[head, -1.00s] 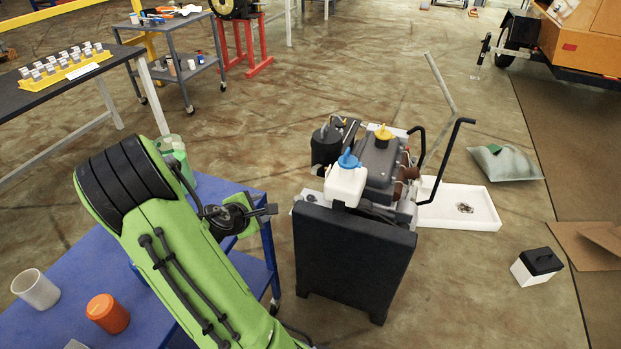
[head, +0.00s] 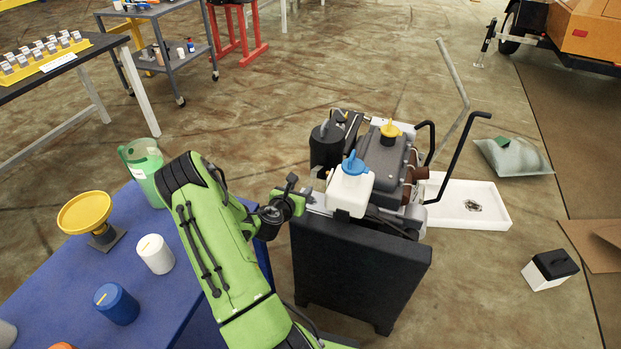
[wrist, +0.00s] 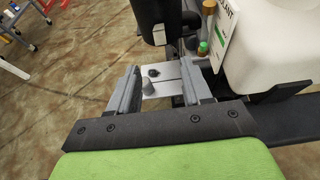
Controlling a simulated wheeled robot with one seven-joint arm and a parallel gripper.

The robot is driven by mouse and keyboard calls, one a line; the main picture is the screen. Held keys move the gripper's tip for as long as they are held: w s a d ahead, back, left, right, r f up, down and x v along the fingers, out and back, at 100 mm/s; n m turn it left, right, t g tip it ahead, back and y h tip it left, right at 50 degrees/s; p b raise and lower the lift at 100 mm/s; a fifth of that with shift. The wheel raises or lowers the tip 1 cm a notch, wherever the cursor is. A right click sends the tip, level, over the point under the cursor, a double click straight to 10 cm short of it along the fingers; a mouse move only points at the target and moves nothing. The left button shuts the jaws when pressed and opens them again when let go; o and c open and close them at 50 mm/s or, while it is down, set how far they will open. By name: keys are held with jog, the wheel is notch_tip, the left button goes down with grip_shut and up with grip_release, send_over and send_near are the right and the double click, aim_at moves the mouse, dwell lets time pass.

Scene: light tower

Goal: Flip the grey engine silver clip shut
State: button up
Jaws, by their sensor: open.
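The grey engine (head: 383,160) stands on a dark block. A black canister (head: 326,145) is at its back left and also shows at the top of the wrist view (wrist: 150,12). A small light metal piece (wrist: 159,35) shows low on the canister; I cannot tell for sure that it is the silver clip, nor its position. My gripper (head: 299,191) is at the engine's left side. In the wrist view my gripper (wrist: 161,86) is open and empty, its fingers over a pale plate (wrist: 165,72) with a grey peg (wrist: 148,84) between them.
A white bottle with a blue cap (head: 350,186) stands close right of my gripper. Black handles (head: 455,150) rise at the engine's right. A blue table (head: 125,255) with cups is at the left.

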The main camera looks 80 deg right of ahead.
aim_at(313, 175)
jog(key=b+x, duration=0.2)
jog(key=x, duration=0.9)
jog(key=shift+f, duration=0.1)
jog(key=shift+a, duration=0.1)
grip_shut()
